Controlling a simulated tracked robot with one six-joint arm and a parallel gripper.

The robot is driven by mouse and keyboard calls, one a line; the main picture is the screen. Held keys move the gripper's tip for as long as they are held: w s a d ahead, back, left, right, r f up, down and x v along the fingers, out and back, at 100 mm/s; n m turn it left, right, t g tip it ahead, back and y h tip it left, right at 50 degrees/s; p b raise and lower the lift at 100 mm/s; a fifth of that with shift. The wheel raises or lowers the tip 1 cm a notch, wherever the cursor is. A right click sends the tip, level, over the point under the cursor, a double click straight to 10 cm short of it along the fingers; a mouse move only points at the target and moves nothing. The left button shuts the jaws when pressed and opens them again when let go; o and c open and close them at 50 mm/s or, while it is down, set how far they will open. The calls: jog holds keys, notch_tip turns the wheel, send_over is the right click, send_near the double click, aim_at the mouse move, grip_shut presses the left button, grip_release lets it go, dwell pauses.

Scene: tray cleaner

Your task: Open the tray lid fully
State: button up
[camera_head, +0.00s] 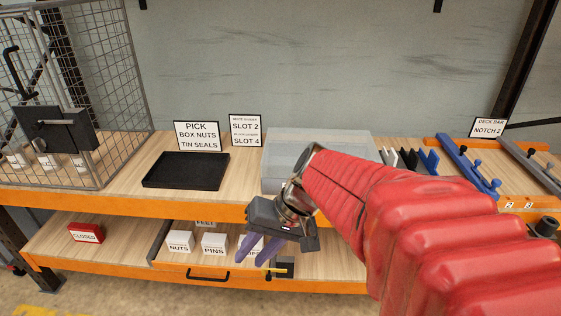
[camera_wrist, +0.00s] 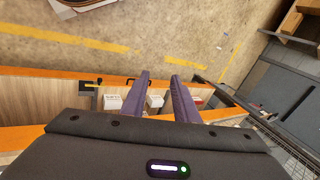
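A translucent, pale tray with a clear lid (camera_head: 325,140) stands on the upper shelf, right of centre in the head view. The lid looks flat and down over the tray; its front right part is hidden behind my red arm. My gripper (camera_head: 253,258) hangs in front of the shelf, below and to the left of the tray, pointing downward. Its two purple fingers are apart with nothing between them, as the wrist view (camera_wrist: 160,77) also shows. The tray is not seen in the wrist view.
A black shallow tray (camera_head: 187,170) lies left of the lidded tray. A wire cage (camera_head: 115,80) stands at far left. Blue bars (camera_head: 465,165) and a rack lie at right. The lower shelf holds small white boxes (camera_head: 180,241) and a red box (camera_head: 86,233).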

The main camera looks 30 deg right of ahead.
jog(key=w+d+f+m+t+y, duration=0.1)
jog(key=w+d+m+t+y, duration=0.2)
jog(key=d, duration=0.6)
jog(key=w+d+f+m+t, duration=0.1)
jog(key=w+d+m+t, duration=0.3)
jog(key=d, duration=0.4)
jog(key=s+d+f+m+t+h, duration=0.1)
jog(key=d+f+m+t+h, duration=0.1)
jog(key=d, duration=0.8)
jog(key=d+f+m+t+h, duration=0.1)
jog(key=d+m+t+h, duration=0.1)
jog(key=d, duration=0.8)
jog(key=shift+s+d+f+m+t+h, duration=0.15)
jog(key=shift+s+f+m+t+h, duration=0.2)
jog(key=shift+m+t, duration=0.45)
jog(key=shift+w, duration=0.1)
jog(key=x, duration=1.3)
jog(key=shift+w, duration=0.35)
jog(key=shift+c, duration=0.7)
grip_shut()
